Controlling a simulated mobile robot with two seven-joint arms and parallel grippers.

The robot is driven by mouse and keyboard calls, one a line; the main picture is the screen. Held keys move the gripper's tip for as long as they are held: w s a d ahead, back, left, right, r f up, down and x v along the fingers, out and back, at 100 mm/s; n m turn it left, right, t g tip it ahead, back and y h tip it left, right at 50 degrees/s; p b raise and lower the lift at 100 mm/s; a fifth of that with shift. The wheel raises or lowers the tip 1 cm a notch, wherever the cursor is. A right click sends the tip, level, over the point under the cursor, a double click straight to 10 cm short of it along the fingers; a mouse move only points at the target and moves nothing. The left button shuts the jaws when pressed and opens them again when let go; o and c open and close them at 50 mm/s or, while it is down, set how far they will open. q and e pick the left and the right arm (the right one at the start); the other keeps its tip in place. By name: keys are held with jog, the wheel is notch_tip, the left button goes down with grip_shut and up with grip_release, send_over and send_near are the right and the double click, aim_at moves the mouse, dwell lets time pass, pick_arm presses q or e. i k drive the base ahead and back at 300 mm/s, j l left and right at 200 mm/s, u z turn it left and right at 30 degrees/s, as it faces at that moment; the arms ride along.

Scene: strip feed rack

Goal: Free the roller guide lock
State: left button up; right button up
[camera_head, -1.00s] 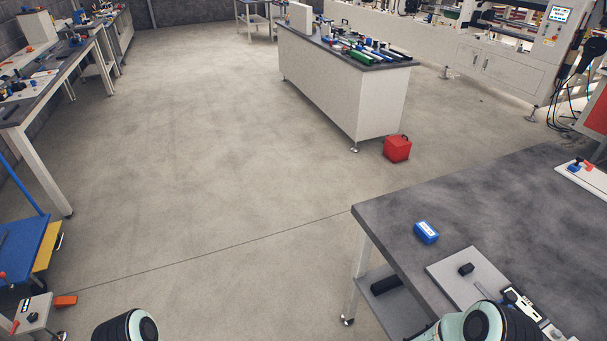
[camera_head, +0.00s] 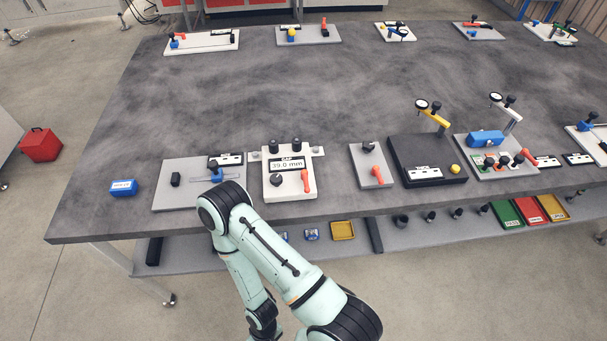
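No part is clearly labelled as the roller guide lock, so I cannot tell which lever it is. A white unit (camera_head: 272,190) with a "GAP 39.0 mm" display (camera_head: 288,164) stands near the table's front edge. It has two black knobs on top and an orange-red lever (camera_head: 306,181) on its right. To its right, a small grey plate (camera_head: 366,153) carries a black knob (camera_head: 368,147) and an orange-red lever (camera_head: 377,174). To its left, a grey plate (camera_head: 168,197) holds a blue block with a black knob (camera_head: 215,170). Neither gripper is in view.
My arm, bent at the elbow, covers part of the table's front edge. A blue box (camera_head: 123,188) lies at the left; a black base with a yellow gauge arm (camera_head: 427,160) stands right. Several stations line the back. The middle of the dark table (camera_head: 270,95) is clear.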

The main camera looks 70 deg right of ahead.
aim_at(305, 173)
jog(key=z, duration=2.55)
